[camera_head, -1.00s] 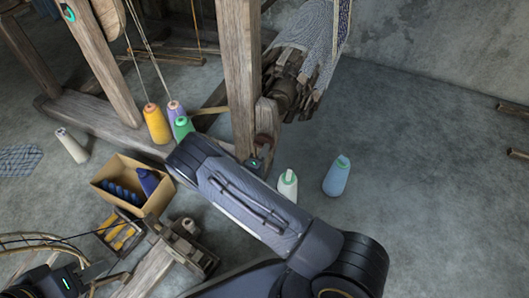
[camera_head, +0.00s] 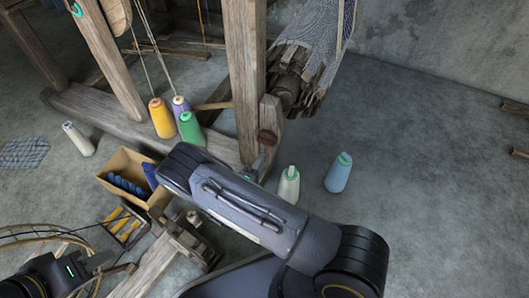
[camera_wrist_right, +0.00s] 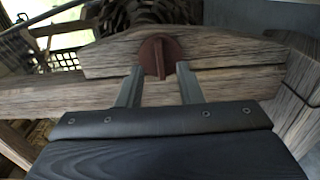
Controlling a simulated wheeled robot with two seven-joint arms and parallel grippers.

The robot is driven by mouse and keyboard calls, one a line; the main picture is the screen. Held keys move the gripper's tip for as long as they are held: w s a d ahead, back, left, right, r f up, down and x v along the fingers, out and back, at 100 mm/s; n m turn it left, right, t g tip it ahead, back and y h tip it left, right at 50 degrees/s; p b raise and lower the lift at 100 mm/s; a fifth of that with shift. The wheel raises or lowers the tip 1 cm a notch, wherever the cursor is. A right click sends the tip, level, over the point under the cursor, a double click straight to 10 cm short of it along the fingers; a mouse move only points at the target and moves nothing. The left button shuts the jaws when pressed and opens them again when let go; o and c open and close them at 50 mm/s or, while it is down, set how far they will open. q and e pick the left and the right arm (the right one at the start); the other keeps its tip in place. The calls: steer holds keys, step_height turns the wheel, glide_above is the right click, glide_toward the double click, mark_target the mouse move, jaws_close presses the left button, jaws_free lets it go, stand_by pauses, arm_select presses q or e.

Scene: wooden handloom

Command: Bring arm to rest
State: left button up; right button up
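My right gripper (camera_wrist_right: 158,88) is open in the right wrist view. Its two grey fingers stand apart, with a red-brown knob (camera_wrist_right: 157,57) on a wooden beam (camera_wrist_right: 235,50) between and just past their tips. I see no contact with the knob. In the head view the knob (camera_head: 267,137) sits on the loom's short post, and my right arm hides most of that gripper. My left gripper (camera_head: 103,264) is at the lower left of the head view, beside a wooden frame; its finger gap is unclear.
Yellow (camera_head: 161,118), purple (camera_head: 180,106) and green (camera_head: 191,129) thread cones stand by the loom post (camera_head: 243,75). White (camera_head: 289,185) and blue (camera_head: 338,173) cones stand right of my arm. A cardboard box (camera_head: 125,161) holds blue spools.

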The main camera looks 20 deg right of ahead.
steer(key=shift+s+a, duration=0.4)
